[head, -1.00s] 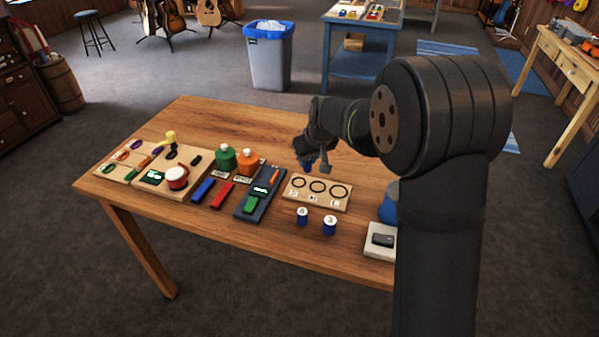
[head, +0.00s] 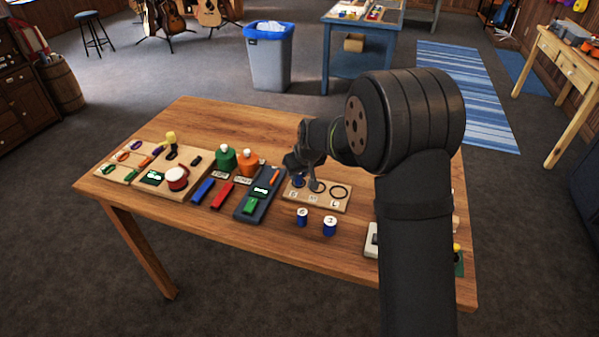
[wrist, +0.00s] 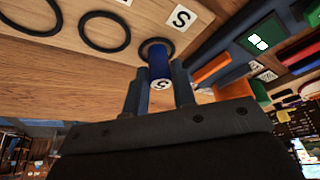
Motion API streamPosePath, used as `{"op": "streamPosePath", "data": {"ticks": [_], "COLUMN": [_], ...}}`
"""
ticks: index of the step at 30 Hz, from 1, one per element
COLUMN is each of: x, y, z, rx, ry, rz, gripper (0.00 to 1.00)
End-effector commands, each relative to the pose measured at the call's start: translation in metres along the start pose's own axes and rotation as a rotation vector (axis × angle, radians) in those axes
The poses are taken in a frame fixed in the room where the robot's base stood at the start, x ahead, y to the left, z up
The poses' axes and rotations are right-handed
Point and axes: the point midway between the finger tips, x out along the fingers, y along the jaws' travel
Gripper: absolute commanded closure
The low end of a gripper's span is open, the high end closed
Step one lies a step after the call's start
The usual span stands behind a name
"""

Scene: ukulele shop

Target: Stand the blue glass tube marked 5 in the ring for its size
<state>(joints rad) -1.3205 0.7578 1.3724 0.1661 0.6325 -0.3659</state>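The blue glass tube (wrist: 159,64) is between my gripper's fingers in the wrist view, with a white end label that looks like a 5. It stands about upright at the small ring (wrist: 147,41) beside the S label (wrist: 181,17). Its lower end appears within that ring; I cannot tell if it touches the board. In the head view the tube (head: 298,181) shows at the left end of the wooden ring board (head: 318,204). My gripper (head: 306,176) appears shut on the tube. The middle ring (wrist: 104,31) and large ring (head: 339,192) are empty.
Two other blue tubes, a left one (head: 302,218) and a right one (head: 330,226), stand in front of the board. A dark blue tray (head: 240,209) with a green block lies close to the left. Open tabletop (head: 290,245) lies toward the front edge.

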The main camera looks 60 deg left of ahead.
Motion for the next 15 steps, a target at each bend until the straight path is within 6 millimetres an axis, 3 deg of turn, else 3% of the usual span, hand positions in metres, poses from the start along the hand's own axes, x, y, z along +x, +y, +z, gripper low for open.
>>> {"op": "streamPosePath", "data": {"ticks": [3,11,15], "x": [0.000,-0.001,-0.011], "y": [0.000,0.000,0.000], "z": [0.000,0.000,-0.002], "rx": [0.000,0.000,-0.001], "ry": [0.000,0.000,0.002], "rz": [0.000,0.000,0.001], "gripper": [0.58,0.58,0.58]}}
